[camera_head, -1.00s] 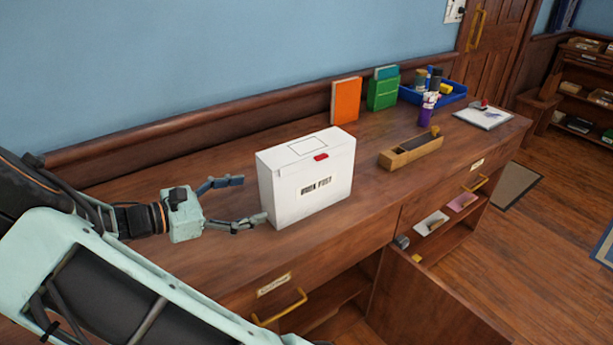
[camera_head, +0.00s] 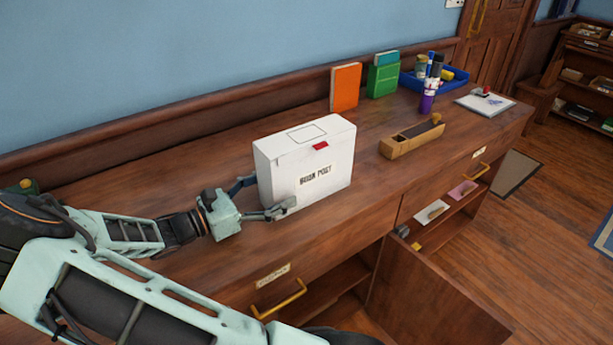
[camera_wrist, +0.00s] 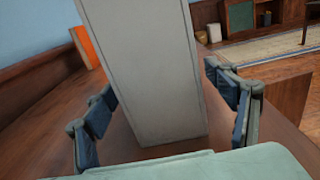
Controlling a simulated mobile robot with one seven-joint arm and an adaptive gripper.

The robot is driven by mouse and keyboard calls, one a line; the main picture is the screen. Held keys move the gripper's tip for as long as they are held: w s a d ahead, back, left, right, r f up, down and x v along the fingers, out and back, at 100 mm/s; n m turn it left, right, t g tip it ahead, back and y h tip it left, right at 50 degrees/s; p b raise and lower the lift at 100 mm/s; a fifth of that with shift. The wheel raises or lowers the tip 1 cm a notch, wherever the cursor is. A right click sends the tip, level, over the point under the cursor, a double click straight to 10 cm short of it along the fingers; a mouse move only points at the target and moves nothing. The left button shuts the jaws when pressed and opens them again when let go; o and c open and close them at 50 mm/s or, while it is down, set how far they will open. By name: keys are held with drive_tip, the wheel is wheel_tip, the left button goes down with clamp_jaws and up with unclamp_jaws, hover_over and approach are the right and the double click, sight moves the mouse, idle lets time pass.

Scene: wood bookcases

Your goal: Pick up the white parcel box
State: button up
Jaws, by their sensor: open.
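The white parcel box (camera_head: 306,172) stands upright on the wooden counter, with a red tab at its top edge and a dark-lettered label on its front. My gripper (camera_head: 268,198) is at the left end of the box. One finger lies along the front face, and the other is partly hidden behind the box. In the wrist view the narrow end of the box (camera_wrist: 145,70) stands between the two fingers of my gripper (camera_wrist: 160,108). The fingers are open, with a visible gap on each side of the box.
An orange book (camera_head: 345,88) and a green book (camera_head: 382,80) stand near the wall. A wooden holder (camera_head: 411,138), purple bottle (camera_head: 427,98), blue tray (camera_head: 450,78) and clipboard (camera_head: 485,103) are to the right. Drawer handles (camera_head: 280,300) project from the counter front.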

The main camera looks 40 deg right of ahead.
drive_tip(key=d, duration=0.4)
drive_tip(key=shift+s+f, duration=0.1)
drive_tip(key=shift+f, duration=0.05)
drive_tip(key=c, duration=1.4)
drive_tip(key=shift+c, duration=0.8)
